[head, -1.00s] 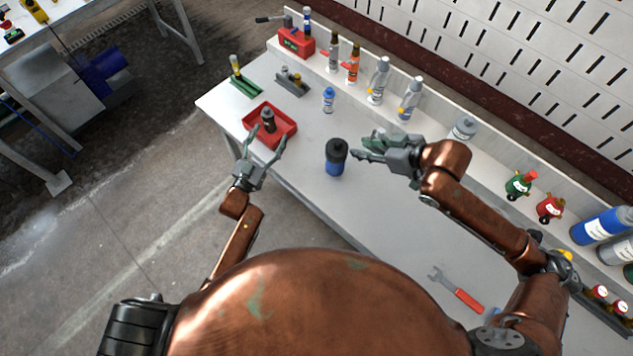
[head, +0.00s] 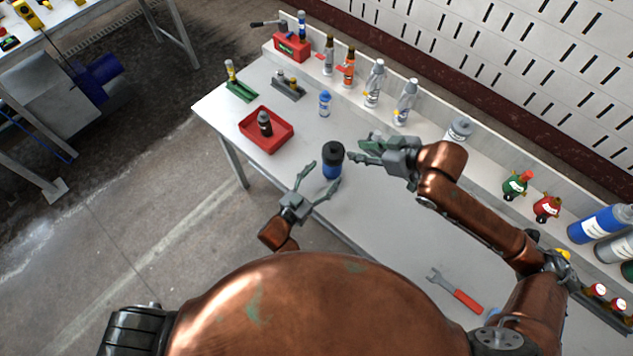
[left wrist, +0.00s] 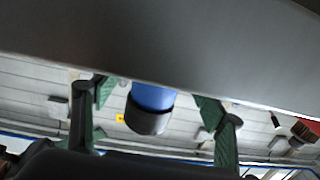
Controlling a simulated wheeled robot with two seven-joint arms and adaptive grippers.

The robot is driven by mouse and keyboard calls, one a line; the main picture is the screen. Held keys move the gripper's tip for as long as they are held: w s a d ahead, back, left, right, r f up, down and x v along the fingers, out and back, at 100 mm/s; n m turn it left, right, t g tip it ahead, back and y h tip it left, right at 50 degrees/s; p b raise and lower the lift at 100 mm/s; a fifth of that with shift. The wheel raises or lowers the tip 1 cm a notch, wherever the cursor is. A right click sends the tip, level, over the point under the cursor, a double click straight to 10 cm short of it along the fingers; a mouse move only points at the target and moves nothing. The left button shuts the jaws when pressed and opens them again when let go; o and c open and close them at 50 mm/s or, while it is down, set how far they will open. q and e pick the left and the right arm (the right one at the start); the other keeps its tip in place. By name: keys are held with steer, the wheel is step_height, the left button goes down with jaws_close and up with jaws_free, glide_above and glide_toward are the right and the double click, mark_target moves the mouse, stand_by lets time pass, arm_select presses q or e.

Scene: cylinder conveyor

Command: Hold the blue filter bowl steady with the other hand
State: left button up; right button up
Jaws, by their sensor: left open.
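The blue filter bowl (head: 332,171) with its black top stands upright on the white bench, near the front edge. My left gripper (head: 321,179) is open, with its fingers spread toward the bowl from the lower left. In the left wrist view, the blue bowl (left wrist: 153,97) with its dark end shows between the two green fingers (left wrist: 157,110), with a gap on each side. My right gripper (head: 355,150) is just right of the bowl, its fingers pointing left toward it and parted. No contact with the bowl is visible.
A red tray (head: 284,137) holding a dark bottle (head: 264,122) stands to the left. A small blue-capped bottle (head: 324,104) stands behind the bowl, with several bottles along the back ledge. A red-handled wrench (head: 456,291) lies toward the front right.

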mark_target(333, 151)
arm_select(q)
steer(key=shift+x, duration=1.35)
steer(key=shift+c, duration=0.3)
